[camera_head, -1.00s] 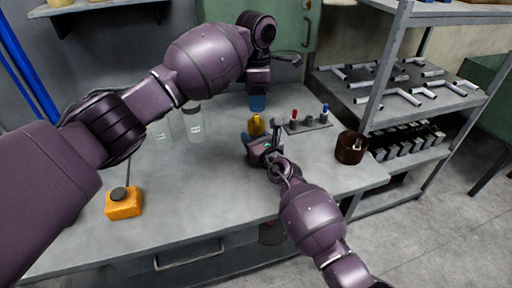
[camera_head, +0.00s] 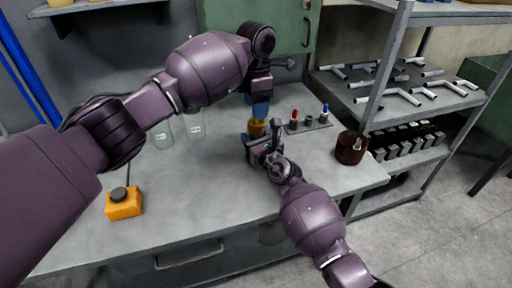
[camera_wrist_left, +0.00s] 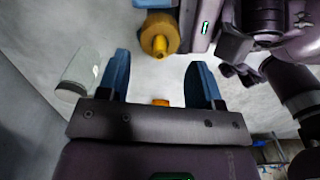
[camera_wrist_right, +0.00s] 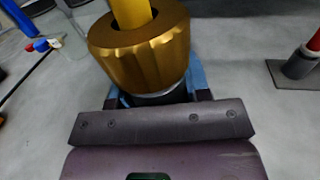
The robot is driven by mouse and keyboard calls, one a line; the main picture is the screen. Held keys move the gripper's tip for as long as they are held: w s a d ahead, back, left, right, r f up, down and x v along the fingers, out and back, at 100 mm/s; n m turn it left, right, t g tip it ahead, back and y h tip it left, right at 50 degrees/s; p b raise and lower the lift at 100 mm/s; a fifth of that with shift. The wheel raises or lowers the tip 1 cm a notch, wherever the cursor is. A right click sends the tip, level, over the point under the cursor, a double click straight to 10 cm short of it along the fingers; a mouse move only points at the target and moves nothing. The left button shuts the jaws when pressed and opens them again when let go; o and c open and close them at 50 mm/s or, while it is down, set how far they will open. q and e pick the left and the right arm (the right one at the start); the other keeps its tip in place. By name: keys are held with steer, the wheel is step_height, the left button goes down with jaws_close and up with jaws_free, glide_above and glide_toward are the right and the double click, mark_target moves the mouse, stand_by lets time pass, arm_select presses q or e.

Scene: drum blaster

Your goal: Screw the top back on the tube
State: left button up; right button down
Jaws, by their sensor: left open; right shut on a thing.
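The gold top (camera_head: 257,130) is a ribbed collar with a narrow yellow nozzle. In the right wrist view the top (camera_wrist_right: 145,52) sits over the upper end of a dark tube (camera_wrist_right: 162,98); I cannot tell how tightly it is seated. My right gripper (camera_head: 250,141) is shut on the tube just below the top. My left gripper (camera_head: 261,109) points down, with its blue fingers open just above the top. In the left wrist view the top (camera_wrist_left: 160,36) lies beyond the open fingers of my left gripper (camera_wrist_left: 158,82), not between them.
A small stand (camera_head: 308,126) with red and blue-tipped pieces is right of the grippers. A brown cup (camera_head: 351,148) is near the table's right edge. Clear glass containers (camera_head: 195,125) stand to the left. An orange box (camera_head: 124,204) is at the front left. The front middle is bare.

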mark_target(256, 124)
arm_select(q)
steer(key=shift+f, duration=2.95)
steer(key=c, duration=0.7)
steer(key=m, duration=0.3)
steer(key=shift+m, duration=0.4)
steer(key=m, duration=1)
steer(key=shift+f+m, duration=0.1)
steer(key=shift+m, duration=0.2)
steer(key=m, duration=0.8)
